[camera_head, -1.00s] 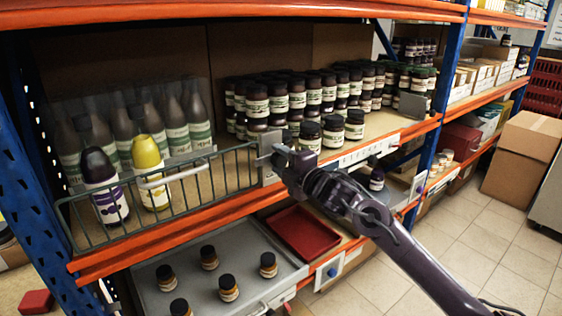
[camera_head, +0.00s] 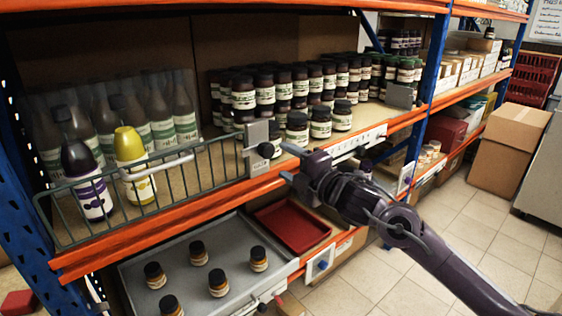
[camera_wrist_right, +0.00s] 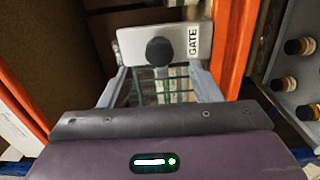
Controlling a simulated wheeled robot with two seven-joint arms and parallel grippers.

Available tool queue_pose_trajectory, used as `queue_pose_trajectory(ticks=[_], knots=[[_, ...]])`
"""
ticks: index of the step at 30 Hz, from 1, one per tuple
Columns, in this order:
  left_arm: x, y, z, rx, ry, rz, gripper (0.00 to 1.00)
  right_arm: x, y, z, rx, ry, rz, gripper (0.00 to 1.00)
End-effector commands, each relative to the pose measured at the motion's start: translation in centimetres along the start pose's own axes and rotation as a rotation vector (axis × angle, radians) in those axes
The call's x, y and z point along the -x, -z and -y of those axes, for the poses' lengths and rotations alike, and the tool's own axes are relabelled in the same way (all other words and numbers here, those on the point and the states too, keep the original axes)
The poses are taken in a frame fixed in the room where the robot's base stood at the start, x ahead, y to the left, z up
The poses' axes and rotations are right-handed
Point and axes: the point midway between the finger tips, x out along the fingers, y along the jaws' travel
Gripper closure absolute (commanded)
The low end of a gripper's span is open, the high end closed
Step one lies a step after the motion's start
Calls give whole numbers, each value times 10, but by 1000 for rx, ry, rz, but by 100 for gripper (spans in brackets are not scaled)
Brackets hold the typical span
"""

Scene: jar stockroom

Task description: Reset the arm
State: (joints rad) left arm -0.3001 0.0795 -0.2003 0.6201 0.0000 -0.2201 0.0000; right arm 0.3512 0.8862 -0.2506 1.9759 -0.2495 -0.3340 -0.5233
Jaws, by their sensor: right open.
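My right gripper (camera_head: 286,162) is open and empty in front of the orange shelf beam in the head view, its two fingertips spread. It points left at the grey gate block (camera_head: 257,140) with a black knob (camera_head: 266,150), at the right end of the wire basket front. A small gap shows between the fingertips and the knob. In the right wrist view the gate block (camera_wrist_right: 165,45), marked GATE, and its knob (camera_wrist_right: 160,51) lie ahead, beyond the open fingers (camera_wrist_right: 155,92). My left gripper is not in view.
Behind the wire front (camera_head: 150,195) stand a purple bottle (camera_head: 93,195) and a yellow bottle (camera_head: 132,165). Dark jars (camera_head: 243,98) crowd the shelf. Below are a grey tray (camera_head: 190,245) with several small jars and a red tray (camera_head: 293,226).

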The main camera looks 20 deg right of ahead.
Motion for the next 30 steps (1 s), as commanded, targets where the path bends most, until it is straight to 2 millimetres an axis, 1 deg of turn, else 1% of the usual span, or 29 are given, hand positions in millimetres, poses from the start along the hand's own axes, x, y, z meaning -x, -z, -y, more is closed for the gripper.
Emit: queue_pose_trajectory(ticks=[13,15,17,20,21,23,24,26,27,29,30], knots=[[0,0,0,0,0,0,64,1,0,0,-1,1,1,42],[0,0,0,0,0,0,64,0,-3,6,-15,8,7,42],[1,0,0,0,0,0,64,-3,-11,19,-48,24,23,42],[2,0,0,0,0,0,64,-9,-34,61,-153,74,76,42],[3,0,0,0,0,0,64,-10,-44,85,-208,102,105,42],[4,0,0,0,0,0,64,-10,-60,127,-298,147,154,42],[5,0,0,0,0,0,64,-8,-70,158,-359,178,190,42],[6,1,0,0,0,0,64,-1,-81,202,-444,224,242,42],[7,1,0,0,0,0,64,5,-86,232,-498,255,277,42],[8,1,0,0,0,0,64,17,-92,277,-574,300,331,42],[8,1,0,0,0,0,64,26,-94,306,-623,331,366,42]])
